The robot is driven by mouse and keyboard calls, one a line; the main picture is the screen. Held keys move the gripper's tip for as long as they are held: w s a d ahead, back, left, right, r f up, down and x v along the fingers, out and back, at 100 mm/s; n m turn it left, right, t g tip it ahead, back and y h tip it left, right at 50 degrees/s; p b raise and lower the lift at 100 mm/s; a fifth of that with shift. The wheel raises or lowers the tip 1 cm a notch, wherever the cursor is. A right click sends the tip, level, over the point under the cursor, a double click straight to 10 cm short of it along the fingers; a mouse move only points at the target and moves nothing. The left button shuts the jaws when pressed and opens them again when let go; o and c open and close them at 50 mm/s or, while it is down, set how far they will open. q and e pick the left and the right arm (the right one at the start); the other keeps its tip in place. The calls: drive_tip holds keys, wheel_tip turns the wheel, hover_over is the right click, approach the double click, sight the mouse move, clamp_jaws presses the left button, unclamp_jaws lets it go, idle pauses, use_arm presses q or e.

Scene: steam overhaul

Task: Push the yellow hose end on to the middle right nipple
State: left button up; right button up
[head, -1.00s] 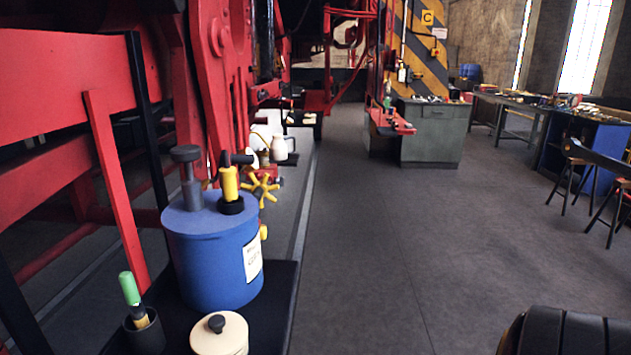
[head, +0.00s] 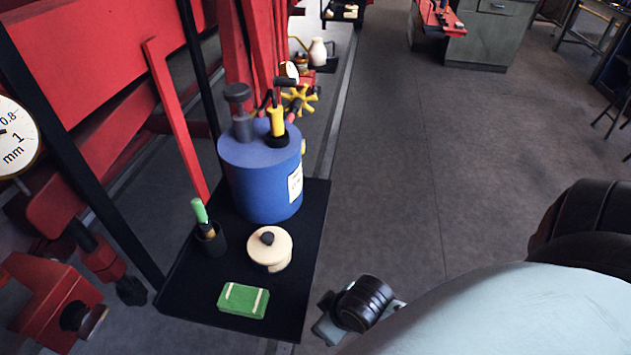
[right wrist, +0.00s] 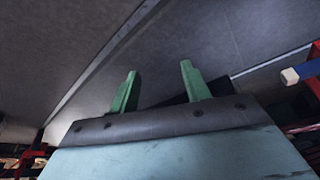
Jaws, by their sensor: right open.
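A blue drum (head: 258,180) stands on a black shelf. A yellow cylinder (head: 277,120) stands upright in a black collar on its lid, beside a dark grey post (head: 241,118). A small yellow fitting (head: 303,146) shows at the drum's right side. I cannot tell whether either yellow part is the hose end, and I cannot make out the nipples. My right gripper (right wrist: 158,88) is open and empty, its two green fingers apart above the grey floor in the right wrist view. My right arm fills the lower right of the head view. My left gripper is not in view.
The black shelf (head: 190,293) also bears a green-handled brush in a dark cup (head: 210,240), a cream lidded pot (head: 270,248) and a green block (head: 243,301). A yellow handwheel (head: 298,99) is behind the drum.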

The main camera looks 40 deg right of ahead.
wheel_tip(320, 180, up, 7)
drive_tip(key=w+t+p, duration=0.1)
drive_tip(key=p, duration=0.1)
drive_tip(key=t+y, duration=0.3)
drive_tip(key=t, duration=1)
approach(281, 119)
drive_tip(key=w, duration=0.1)
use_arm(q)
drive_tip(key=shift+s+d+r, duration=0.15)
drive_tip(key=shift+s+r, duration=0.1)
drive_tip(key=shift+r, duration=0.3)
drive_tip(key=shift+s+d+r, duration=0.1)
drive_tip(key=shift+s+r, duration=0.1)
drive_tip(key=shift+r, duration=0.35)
use_arm(e)
drive_tip(key=shift+f+x, duration=0.2)
drive_tip(key=shift+x, duration=4.05)
drive_tip(key=c, duration=1)
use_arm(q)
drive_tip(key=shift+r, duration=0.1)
use_arm(e)
drive_tip(key=shift+r, duration=0.15)
